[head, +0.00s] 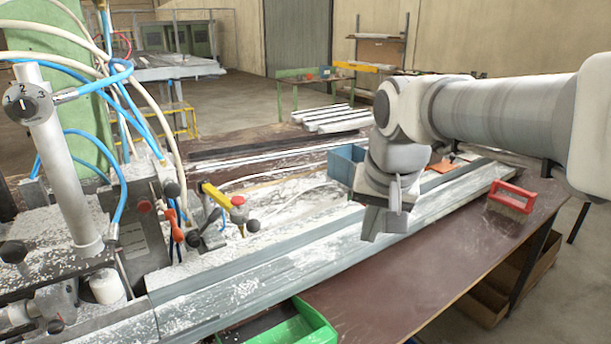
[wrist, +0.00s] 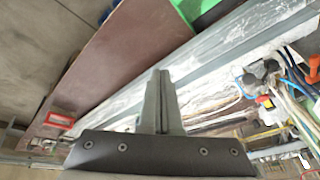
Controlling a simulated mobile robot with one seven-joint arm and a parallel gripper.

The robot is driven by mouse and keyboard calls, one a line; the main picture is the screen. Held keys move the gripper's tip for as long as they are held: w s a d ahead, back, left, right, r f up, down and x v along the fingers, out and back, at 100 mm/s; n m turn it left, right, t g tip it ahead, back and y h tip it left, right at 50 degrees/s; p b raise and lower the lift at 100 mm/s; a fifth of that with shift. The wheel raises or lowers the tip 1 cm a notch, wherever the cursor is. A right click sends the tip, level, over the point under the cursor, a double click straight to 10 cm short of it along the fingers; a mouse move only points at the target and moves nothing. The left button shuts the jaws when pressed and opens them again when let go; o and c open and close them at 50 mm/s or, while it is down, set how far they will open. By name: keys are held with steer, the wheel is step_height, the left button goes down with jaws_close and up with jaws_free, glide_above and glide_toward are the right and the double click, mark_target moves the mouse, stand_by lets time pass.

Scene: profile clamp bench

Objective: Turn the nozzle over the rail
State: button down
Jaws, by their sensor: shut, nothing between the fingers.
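The rail, a long pale metal profile (head: 290,255) dusted with white shavings, runs from lower left to upper right; it also crosses the wrist view (wrist: 215,55). A clamp fixture with blue hoses stands at its left end. There, a yellow arm (head: 214,194) and a red knob (head: 238,200) sit behind the rail, with an orange-red lever (head: 175,226) to their left. I cannot tell which part is the nozzle. My gripper (head: 373,232) is shut and empty, pointing down at the rail's middle stretch, right of the fixture. Its fingers (wrist: 160,85) are together in the wrist view.
A red-handled brush (head: 512,196) lies on the brown bench at right. A green bin (head: 290,328) sits at the front edge and a blue box (head: 346,163) behind the rail. Hoses and a grey post (head: 62,165) crowd the left. The brown bench top (head: 400,275) in front is clear.

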steer(key=w+a+r+m+h+p, duration=0.1)
steer(key=w+a+p, duration=0.3)
steer(key=w+a, duration=0.55)
steer(key=w+a+r+m+h+p, duration=0.1)
steer(key=w+a+p, duration=0.45)
steer(key=a, duration=0.65)
step_height(320, 180, down, 9)
steer(key=shift+s+f+g, duration=0.15)
steer(key=shift+g, duration=0.25)
steer(key=s+a, duration=0.1)
steer(key=s+a+b, duration=0.1)
steer(key=shift+s+a, duration=0.2)
steer(key=shift+s, duration=0.1)
